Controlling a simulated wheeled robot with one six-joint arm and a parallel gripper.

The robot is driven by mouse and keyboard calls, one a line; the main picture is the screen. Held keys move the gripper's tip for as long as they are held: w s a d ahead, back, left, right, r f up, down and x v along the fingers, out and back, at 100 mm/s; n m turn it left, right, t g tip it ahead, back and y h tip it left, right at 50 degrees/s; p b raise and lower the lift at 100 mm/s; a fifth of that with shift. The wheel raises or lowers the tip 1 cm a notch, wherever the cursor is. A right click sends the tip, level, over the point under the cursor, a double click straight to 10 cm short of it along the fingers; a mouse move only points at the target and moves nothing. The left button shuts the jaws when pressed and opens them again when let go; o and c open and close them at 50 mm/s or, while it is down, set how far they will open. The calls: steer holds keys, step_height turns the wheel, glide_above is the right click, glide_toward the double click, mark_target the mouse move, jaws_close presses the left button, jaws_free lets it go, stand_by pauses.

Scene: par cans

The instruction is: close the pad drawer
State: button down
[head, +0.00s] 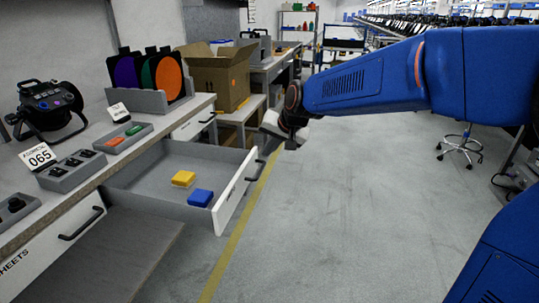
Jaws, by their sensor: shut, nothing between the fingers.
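The pad drawer (233,198) is pulled well out from under the workbench in the head view. It has a white front, grey inside walls and a dark bar handle (257,170). A yellow pad (183,179) and a blue pad (200,198) lie on its floor. My gripper (268,146) is shut and empty, pointing down and left close to the far end of the drawer front, near the handle. I cannot tell whether it touches the drawer or handle.
The bench holds a par can (48,108), a rack of coloured discs (150,95) and small grey trays (123,138). A cardboard box (217,78) stands beyond. Another drawer front (62,250) is closed on the near side. Open floor (340,220) lies to the right.

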mark_target(260, 161)
steer(key=x, duration=0.9)
steer(key=shift+a, duration=0.1)
steer(key=w+a, duration=0.4)
steer(key=a, duration=0.8)
steer(key=w+a, duration=0.4)
steer(key=a, duration=0.7)
steer(key=w+a, duration=0.4)
steer(key=a, duration=0.8)
steer(key=shift+w+a, duration=0.3)
steer(key=shift+w, duration=0.1)
steer(key=shift+w+a+r, duration=0.1)
steer(key=shift+w+a, duration=0.05)
steer(key=shift+a, duration=0.25)
steer(key=shift+a+r, duration=0.1)
